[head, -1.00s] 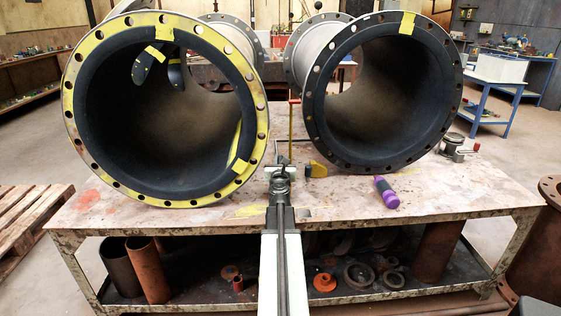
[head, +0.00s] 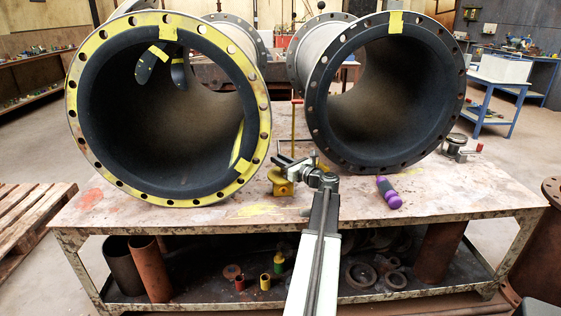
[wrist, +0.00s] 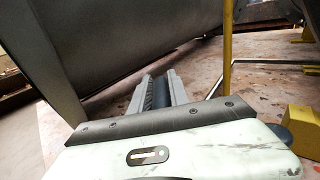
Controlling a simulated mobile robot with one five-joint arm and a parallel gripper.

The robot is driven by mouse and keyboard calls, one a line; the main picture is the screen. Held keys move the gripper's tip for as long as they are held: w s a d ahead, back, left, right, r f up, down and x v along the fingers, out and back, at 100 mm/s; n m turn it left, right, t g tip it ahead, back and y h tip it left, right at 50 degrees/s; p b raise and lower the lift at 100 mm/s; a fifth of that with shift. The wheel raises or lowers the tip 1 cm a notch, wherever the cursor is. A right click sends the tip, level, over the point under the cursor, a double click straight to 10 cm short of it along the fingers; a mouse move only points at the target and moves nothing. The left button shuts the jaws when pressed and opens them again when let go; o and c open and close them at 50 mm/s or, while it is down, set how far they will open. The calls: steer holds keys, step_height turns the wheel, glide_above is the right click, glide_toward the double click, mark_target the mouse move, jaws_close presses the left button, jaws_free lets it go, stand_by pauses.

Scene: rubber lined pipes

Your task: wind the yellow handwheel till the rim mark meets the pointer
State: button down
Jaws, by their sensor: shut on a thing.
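My gripper (head: 281,160) points left above the bench in the head view, low between the two big pipes. In the wrist view its two grey fingers (wrist: 160,92) are closed around a dark, rounded thing (wrist: 161,93) that I cannot name surely. A small yellow round piece (head: 283,187), perhaps the handwheel, stands on the bench just below my gripper in the head view. I cannot make out a rim mark or a pointer. A yellow block (wrist: 302,128) shows at the right of the wrist view.
A thin yellow post (head: 293,122) with a red top rises behind my gripper; it also shows in the wrist view (wrist: 228,50). The left pipe (head: 85,150) and right pipe (head: 452,135) flank the arm. A purple cylinder (head: 388,192) lies on the bench, right.

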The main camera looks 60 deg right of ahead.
steer(key=n+y, duration=0.2)
steer(key=y, duration=0.2)
steer(key=n+y, duration=0.3)
steer(key=y, duration=0.1)
steer(key=shift+w+r, duration=0.15)
steer(key=n+y, duration=0.1)
steer(key=y, duration=0.1)
steer(key=n+g+y, duration=0.1)
steer(key=n+y, duration=0.1)
steer(key=shift+a, duration=0.35)
steer(key=shift+a+n+g+y, duration=0.25)
steer(key=shift+n+g+y, duration=0.4)
steer(key=shift+y, duration=0.45)
steer(key=shift+s+a, duration=0.1)
steer(key=shift+s, duration=0.1)
steer(key=c, duration=1.2)
jaws_free()
steer(key=shift+c, duration=0.2)
steer(key=v, duration=0.7)
steer(key=shift+s+d, duration=0.2)
steer(key=shift+s, duration=0.15)
